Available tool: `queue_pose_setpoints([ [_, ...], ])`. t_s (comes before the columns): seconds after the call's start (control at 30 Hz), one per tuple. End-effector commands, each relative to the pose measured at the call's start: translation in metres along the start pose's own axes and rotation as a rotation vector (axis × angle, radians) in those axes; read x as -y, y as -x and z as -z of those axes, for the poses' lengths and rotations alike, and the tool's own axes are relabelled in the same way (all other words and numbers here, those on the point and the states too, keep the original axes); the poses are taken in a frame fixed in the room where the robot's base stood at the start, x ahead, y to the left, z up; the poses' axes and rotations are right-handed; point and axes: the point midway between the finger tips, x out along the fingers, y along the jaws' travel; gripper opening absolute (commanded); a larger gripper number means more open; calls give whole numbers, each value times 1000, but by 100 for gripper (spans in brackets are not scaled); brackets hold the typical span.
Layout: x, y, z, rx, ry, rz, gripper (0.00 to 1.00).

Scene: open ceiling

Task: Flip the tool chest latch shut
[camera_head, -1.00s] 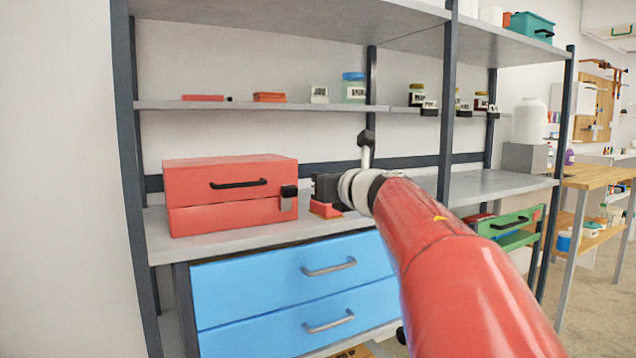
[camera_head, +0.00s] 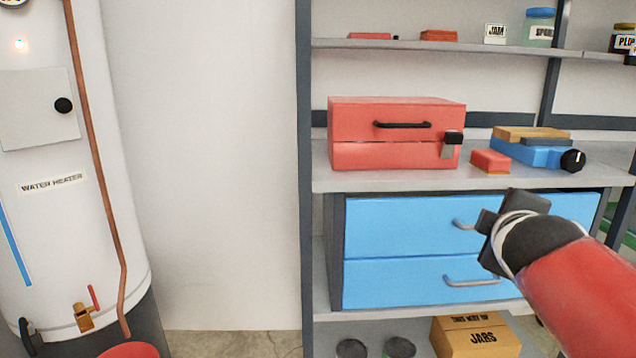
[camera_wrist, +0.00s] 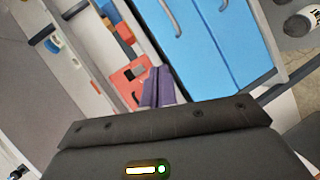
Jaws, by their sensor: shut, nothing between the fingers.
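The red tool chest (camera_head: 385,121) sits closed on the shelf, with a black handle on its lid. Its latch (camera_head: 452,146) is at the right end of the front. A black piece sits near the lid seam and a grey plate hangs below it, over the lower body. My gripper (camera_head: 484,226) is shut and empty, in front of the blue drawers, below and right of the latch and apart from it. In the wrist view the shut purple fingertips (camera_wrist: 159,88) show beside the red chest (camera_wrist: 121,78), which is seen tilted.
A small red block (camera_head: 490,160) and a blue tool (camera_head: 532,151) with a black knob lie right of the chest. Blue drawers (camera_head: 400,228) with protruding handles are below. A white water heater (camera_head: 70,220) stands at left, with bare wall between.

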Motion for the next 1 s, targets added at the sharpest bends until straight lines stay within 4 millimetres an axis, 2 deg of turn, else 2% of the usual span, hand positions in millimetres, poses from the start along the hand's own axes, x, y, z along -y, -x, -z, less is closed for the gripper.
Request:
queue_pose_setpoints([
  [0.03, 37, 15, -2, 27, -165, 96, 0],
  [0.1, 87, 34, -5, 85, -381, 232, 0],
  [0.2, 152, 64, -6, 182, -629, 409, 0],
  [0.33, 214, 101, -4, 307, -846, 587, 0],
  [0.4, 235, 116, -4, 361, -919, 652, 0],
  [0.5, 253, 129, -3, 410, -979, 705, 0],
  [0.67, 259, 133, -2, 430, -1002, 725, 0],
  [0.77, 250, 121, -3, 402, -993, 683, 0],
  [0.87, 217, 85, -4, 315, -954, 548, 0],
  [0.97, 154, 32, -7, 173, -850, 326, 0],
  [1.0, 124, 11, -8, 109, -786, 225, 0],
])
